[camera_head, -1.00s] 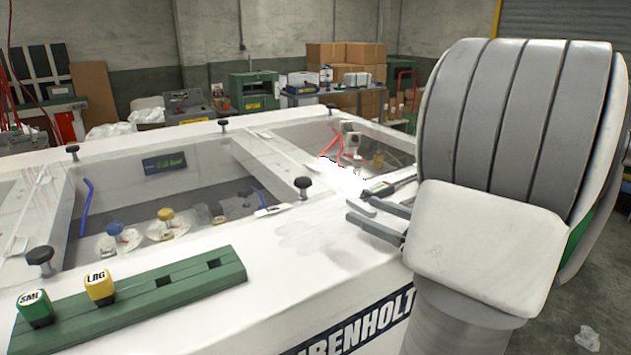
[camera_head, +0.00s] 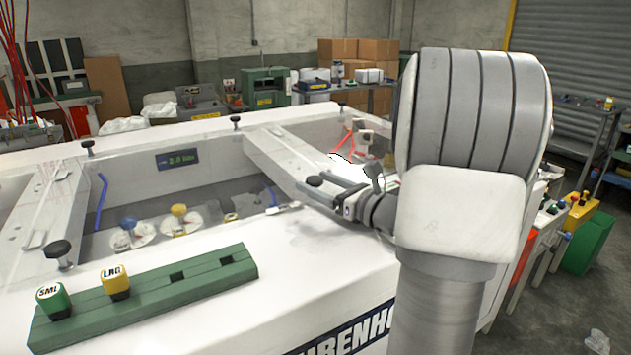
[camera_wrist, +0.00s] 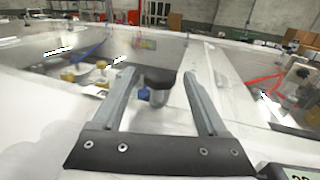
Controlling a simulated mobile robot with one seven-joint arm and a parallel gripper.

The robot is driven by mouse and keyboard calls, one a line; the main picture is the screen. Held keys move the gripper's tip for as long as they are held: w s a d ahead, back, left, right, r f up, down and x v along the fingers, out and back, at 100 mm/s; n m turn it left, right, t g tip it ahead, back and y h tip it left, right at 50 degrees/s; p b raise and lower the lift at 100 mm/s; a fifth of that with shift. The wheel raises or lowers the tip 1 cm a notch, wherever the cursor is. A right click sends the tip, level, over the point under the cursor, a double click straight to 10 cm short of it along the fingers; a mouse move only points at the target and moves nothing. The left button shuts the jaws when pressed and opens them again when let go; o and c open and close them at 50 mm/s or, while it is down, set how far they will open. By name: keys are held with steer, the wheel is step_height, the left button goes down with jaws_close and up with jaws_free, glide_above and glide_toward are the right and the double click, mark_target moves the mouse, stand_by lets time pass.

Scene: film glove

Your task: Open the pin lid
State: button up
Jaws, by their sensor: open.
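The white machine top (camera_head: 270,232) has two clear-covered wells, a left one (camera_head: 150,190) and a right one (camera_head: 310,135), with black knobs along their edges. One black knob (camera_head: 316,181) stands at the front edge, by the bar between the wells. My gripper (camera_head: 328,194) is open around or right beside this knob. In the wrist view, both fingers of my gripper (camera_wrist: 160,76) are apart, and the dark knob (camera_wrist: 160,77) shows between them. I cannot tell whether either finger touches it. The covers appear closed.
A green block (camera_head: 150,300) with plugs marked SML (camera_head: 53,300) and LRG (camera_head: 115,283) lies at the front left. Other knobs stand at the near left (camera_head: 60,252) and far edge (camera_head: 235,122). Blue and yellow caps (camera_head: 179,210) show in the left well.

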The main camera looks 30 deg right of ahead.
steer(key=shift+w+a, duration=0.15)
steer(key=shift+w, duration=0.4)
jaws_close()
stand_by(1.1)
